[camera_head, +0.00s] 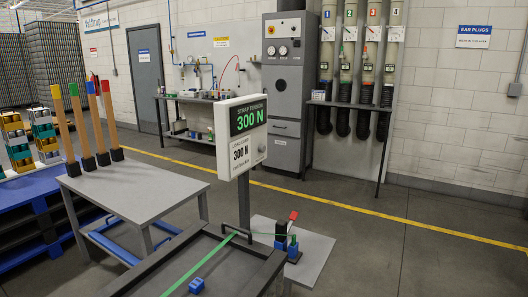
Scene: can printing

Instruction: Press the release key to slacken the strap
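A green strap (199,264) runs along the dark grey bench (142,284) at the bottom of the head view. A thin green line continues right, behind the post, to a small tensioning device (281,236). This device has dark and blue parts and a raised red lever (293,215). I cannot tell which part is the release key. A tilted white display box (241,137) on a grey post reads "STRAP TENSION 300 N", with a second 300 N below it. A small blue block (196,285) lies beside the strap. Neither of my grippers is in view.
A grey table (135,189) at left carries several upright posts with coloured tops. Blue and black pallets (30,225) with stacked cans stand further left. A grey cabinet (287,100) and tubes line the back wall. Open floor (420,255) lies to the right.

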